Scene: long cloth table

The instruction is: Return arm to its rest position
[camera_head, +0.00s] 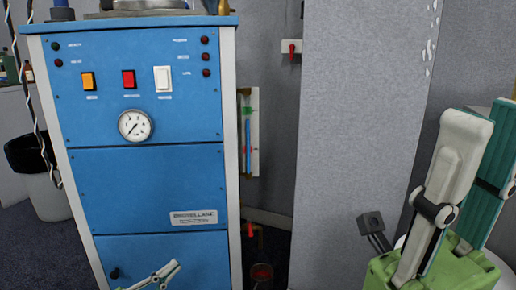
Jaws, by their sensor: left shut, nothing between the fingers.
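My left gripper (164,274) shows only in part at the bottom edge, in front of the lower panel of a blue cabinet (148,190). Its pale fingers are shut with nothing between them. The rest of that arm is cut off by the bottom of the picture.
The blue cabinet has a round gauge (135,125), an orange switch (88,81), a red switch (129,79) and a white switch (162,79). A bin with a black liner (28,153) stands at left. A grey wall panel (362,110) stands right of the cabinet.

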